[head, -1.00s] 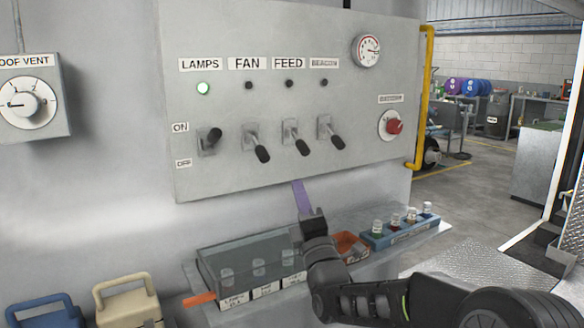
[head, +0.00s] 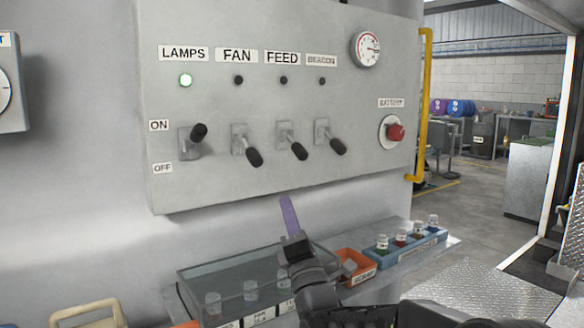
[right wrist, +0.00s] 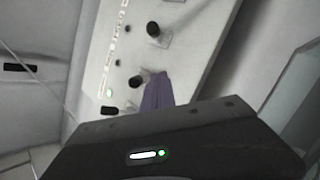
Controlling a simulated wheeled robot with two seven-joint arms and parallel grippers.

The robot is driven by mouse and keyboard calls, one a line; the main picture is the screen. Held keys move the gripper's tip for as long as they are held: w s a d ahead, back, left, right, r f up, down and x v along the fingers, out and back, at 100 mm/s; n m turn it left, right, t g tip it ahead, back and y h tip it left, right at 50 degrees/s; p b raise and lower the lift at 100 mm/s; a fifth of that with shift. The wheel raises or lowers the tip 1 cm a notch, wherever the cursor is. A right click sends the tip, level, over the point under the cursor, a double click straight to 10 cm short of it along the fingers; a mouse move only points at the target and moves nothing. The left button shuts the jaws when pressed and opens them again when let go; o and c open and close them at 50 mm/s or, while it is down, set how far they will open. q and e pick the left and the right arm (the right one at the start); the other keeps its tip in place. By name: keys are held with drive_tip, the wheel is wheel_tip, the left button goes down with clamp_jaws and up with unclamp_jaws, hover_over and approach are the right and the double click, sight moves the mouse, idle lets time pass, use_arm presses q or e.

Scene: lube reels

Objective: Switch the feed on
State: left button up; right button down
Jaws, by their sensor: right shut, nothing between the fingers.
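The grey switch panel (head: 350,175) hangs on the wall with a row of toggle levers. The FEED lever (head: 298,150) points down, and the small lamp (head: 284,80) under the FEED label (head: 282,57) is dark. The LAMPS lever (head: 198,132) points up and its lamp (head: 186,80) glows green. The FAN lever (head: 253,156) and BEACON lever (head: 336,146) point down, lamps dark. My right gripper (head: 289,214), with purple fingers, is shut and empty, below the panel under the FEED lever and apart from it. Its purple fingers (right wrist: 157,92) also show in the right wrist view. My left gripper is out of view.
A red battery knob (head: 395,132) and a gauge (head: 367,49) are on the panel's right. Below stands a shelf with a clear-lidded case (head: 235,270), an orange tray (head: 357,268) and a blue vial rack (head: 408,246). A yellow pipe (head: 424,100) runs beside the panel.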

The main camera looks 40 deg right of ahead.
sight(295, 146)
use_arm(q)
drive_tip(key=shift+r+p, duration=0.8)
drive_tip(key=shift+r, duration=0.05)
use_arm(e)
drive_tip(key=w+d+r, duration=0.5)
drive_tip(key=w+r, duration=0.1)
drive_tip(key=r, duration=0.1)
drive_tip(key=shift+d+r, duration=0.2)
drive_tip(key=shift+r, duration=0.15)
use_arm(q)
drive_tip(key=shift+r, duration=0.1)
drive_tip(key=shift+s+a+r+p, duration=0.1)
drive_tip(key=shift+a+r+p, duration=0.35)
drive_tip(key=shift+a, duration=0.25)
use_arm(e)
drive_tip(key=shift+s+d+r+g+y, duration=0.1)
drive_tip(key=shift+r+g+y, duration=0.15)
drive_tip(key=shift+g+y, duration=0.05)
